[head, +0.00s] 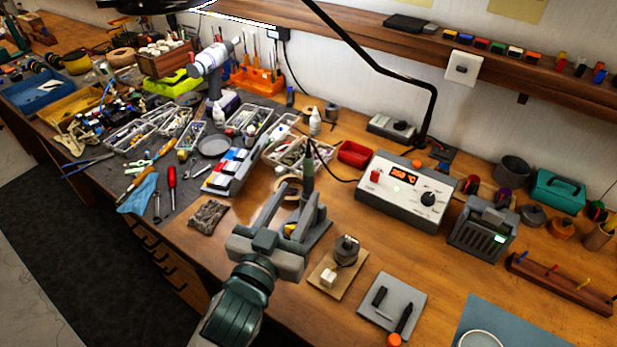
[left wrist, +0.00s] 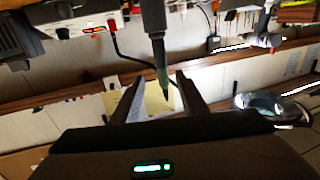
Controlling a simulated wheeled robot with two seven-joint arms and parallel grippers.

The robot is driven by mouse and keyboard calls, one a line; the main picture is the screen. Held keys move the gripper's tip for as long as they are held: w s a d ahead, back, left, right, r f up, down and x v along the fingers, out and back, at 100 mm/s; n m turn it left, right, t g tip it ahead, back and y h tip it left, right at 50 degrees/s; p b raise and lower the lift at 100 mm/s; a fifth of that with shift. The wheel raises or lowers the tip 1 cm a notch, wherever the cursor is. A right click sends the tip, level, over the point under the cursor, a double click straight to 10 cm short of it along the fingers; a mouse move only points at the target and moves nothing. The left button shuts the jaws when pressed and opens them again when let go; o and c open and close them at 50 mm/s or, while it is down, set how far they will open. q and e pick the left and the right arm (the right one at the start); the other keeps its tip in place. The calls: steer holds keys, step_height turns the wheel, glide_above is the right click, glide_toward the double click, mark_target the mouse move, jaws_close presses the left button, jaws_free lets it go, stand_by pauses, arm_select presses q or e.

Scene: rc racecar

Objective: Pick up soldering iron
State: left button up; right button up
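The soldering iron (head: 308,164) stands roughly upright beyond my left gripper (head: 294,203) in the head view, with a dark cable running right to the soldering station (head: 404,191). In the left wrist view the iron (left wrist: 155,38) comes down from the top edge, its pointed end between the two fingers of the gripper (left wrist: 157,92). A gap shows on each side of it, and neither finger visibly touches it. My left gripper is open and empty. The iron's lower part and its stand are partly hidden by the fingers in the head view. My right gripper does not show.
A small motor on a wooden board (head: 327,281) and a grey pad with small tools (head: 391,314) are to the right. A red tray (head: 353,154) and a grey meter (head: 483,228) stand nearby.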

mark_target(308, 176)
arm_select(q)
steer(key=p+x, duration=0.1)
steer(key=x, duration=0.5)
steer(key=shift+r+p, duration=0.1)
steer(key=shift+p, duration=0.2)
steer(key=shift+w+d, duration=0.15)
steer(key=shift+w, duration=0.35)
steer(key=shift+w+d+p, duration=0.15)
steer(key=shift+w+p, duration=0.45)
steer(key=shift+w, duration=0.1)
steer(key=x, duration=0.1)
steer(key=p+x, duration=0.1)
steer(key=shift+w+f, duration=0.25)
steer(key=shift+w, duration=0.15)
steer(key=shift+w+d+f, duration=0.1)
steer(key=shift+w+d, duration=0.15)
steer(key=shift+w, duration=0.15)
